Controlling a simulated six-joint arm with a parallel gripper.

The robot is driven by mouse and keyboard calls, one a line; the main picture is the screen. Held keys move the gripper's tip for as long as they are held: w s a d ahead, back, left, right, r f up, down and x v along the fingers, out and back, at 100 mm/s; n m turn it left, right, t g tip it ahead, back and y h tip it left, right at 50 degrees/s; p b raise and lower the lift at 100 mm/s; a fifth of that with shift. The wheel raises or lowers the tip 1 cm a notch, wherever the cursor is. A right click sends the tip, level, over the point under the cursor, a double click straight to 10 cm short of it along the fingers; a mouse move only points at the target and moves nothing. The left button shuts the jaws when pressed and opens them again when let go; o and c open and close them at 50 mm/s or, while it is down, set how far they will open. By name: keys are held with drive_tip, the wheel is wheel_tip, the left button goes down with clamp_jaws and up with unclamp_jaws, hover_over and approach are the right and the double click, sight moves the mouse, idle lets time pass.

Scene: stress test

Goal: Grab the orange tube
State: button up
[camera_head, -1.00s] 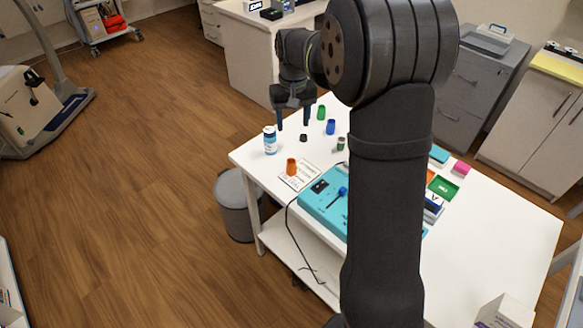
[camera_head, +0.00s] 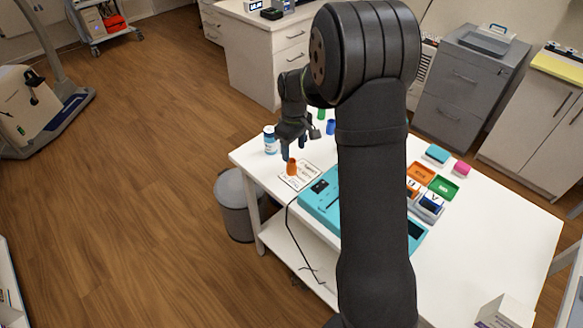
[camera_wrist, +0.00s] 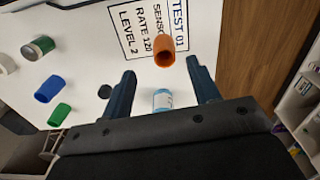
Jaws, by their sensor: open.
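The orange tube (camera_head: 292,167) stands upright on a printed card (camera_head: 305,175) near the left edge of the white table. My gripper (camera_head: 294,152) is open just above and behind it, with nothing between its fingers. In the wrist view the orange tube (camera_wrist: 164,52) lies ahead of the two dark blue fingers (camera_wrist: 161,72), roughly centred between their tips. It appears apart from both. The tube's hollow end shows there. The card (camera_wrist: 142,42) beside it has printed text such as "TEST 01".
A blue-and-white bottle (camera_head: 270,142) stands left of my gripper; the wrist view shows it (camera_wrist: 162,99) between the fingers' bases. A blue tube (camera_head: 331,127) and a green tube (camera_head: 321,113) stand behind. A teal device (camera_head: 320,207) sits right of the orange tube.

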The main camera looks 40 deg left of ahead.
sight(292, 165)
drive_tip(key=f, duration=0.7)
drive_tip(key=shift+s+a+f, duration=0.15)
drive_tip(key=shift+s+f, duration=0.15)
drive_tip(key=shift+f, duration=0.05)
drive_tip(key=c, duration=1)
